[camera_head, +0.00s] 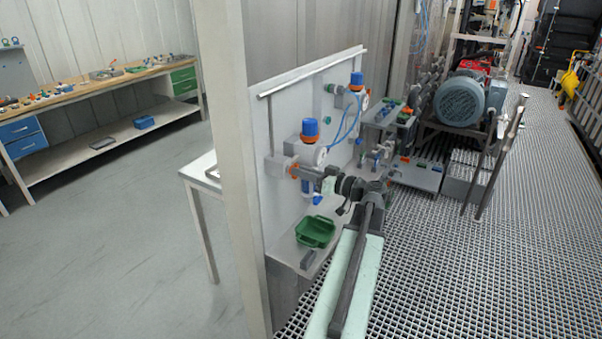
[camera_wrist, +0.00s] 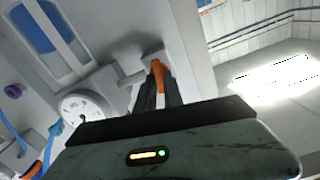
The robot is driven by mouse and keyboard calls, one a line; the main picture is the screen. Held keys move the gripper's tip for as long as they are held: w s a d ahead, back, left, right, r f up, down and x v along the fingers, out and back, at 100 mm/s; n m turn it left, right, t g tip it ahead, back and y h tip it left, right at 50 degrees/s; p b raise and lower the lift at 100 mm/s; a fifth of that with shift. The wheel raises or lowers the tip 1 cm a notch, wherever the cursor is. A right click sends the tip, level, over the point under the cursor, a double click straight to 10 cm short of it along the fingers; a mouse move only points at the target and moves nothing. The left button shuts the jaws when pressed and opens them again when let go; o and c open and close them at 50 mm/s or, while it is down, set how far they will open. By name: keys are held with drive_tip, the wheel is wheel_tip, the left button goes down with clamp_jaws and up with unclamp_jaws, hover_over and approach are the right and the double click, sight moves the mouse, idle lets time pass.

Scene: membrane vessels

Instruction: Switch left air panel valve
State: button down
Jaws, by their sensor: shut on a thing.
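The air panel (camera_head: 283,120) is a pale upright board in the middle of the head view. Its left unit has a blue-capped regulator (camera_head: 309,128) with a round gauge (camera_head: 313,155). Below and left of the cap is the orange left valve handle (camera_head: 293,170), which also shows in the wrist view (camera_wrist: 156,67). My gripper (camera_head: 304,173) reaches in from the right, its dark fingers (camera_wrist: 158,84) shut on the orange handle. The fingers hide part of the handle and valve body. The wrist view also shows the gauge (camera_wrist: 85,112) left of the fingers.
A second blue-capped regulator (camera_head: 356,80) with blue tubing is farther right on the panel. A green bin (camera_head: 315,231) sits on the shelf below. A beige post (camera_head: 232,150) stands left of the panel. Grated floor (camera_head: 480,270) is open at right.

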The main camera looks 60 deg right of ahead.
drive_tip(key=shift+m, duration=0.3)
drive_tip(key=shift+d+f+m, duration=0.15)
drive_tip(key=shift+m, duration=3.65)
drive_tip(key=shift+d+f+m, duration=0.1)
drive_tip(key=shift+m, duration=3.7)
drive_tip(key=c, duration=1.5)
unclamp_jaws()
drive_tip(key=shift+o, duration=0.2)
